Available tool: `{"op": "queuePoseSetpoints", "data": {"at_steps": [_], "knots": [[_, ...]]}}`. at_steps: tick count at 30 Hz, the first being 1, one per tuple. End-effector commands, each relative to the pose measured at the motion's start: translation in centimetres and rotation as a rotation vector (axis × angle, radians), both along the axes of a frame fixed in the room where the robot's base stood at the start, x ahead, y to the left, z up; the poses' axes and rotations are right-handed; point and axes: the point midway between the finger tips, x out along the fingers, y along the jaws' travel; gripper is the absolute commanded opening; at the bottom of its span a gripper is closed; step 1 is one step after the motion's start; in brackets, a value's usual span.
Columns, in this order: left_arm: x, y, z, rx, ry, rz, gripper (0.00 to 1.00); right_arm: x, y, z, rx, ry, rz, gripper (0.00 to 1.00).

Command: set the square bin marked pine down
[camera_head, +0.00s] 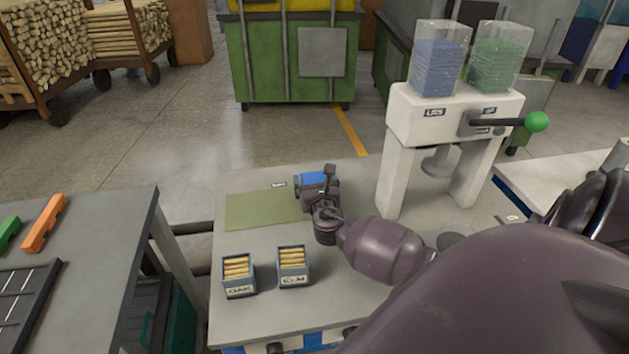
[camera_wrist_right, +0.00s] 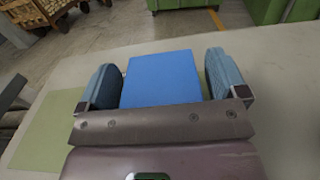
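My right gripper (camera_head: 316,180) is over the far part of the work table, beside the green mat. It is shut on a square bin with a bright blue face (camera_head: 313,179). In the right wrist view the blue face (camera_wrist_right: 162,78) fills the space between the two fingers (camera_wrist_right: 165,85). No marking on this bin is readable. Whether its base touches the table is hidden by the gripper. A bin marked OAK (camera_head: 239,289) and a bin marked ELM (camera_head: 292,279) stand upright nearer, both holding wooden pegs. My left gripper is out of view.
The green mat (camera_head: 255,211) is bare, with a small white label (camera_head: 279,185) at its far edge. A white dispenser (camera_head: 455,112) with a green-knobbed lever stands at the right. Another table (camera_head: 115,235) is at the left, across a gap.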

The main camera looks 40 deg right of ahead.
Motion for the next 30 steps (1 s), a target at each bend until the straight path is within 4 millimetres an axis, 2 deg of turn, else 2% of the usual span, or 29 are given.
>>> {"op": "queuePoseSetpoints", "data": {"at_steps": [8,10,24,30], "knots": [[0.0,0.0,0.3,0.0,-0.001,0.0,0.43,0.0,0.0,0.4,-0.001,-0.001,0.0,0.91],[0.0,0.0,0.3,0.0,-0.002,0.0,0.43,-0.6,0.3,0.3,0.001,0.001,0.001,0.91],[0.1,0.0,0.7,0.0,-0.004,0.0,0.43,-7.8,4.7,0.3,0.002,0.001,0.0,0.91],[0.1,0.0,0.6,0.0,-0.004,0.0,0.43,-9.7,5.9,0.3,0.001,0.001,0.001,0.91]]}}
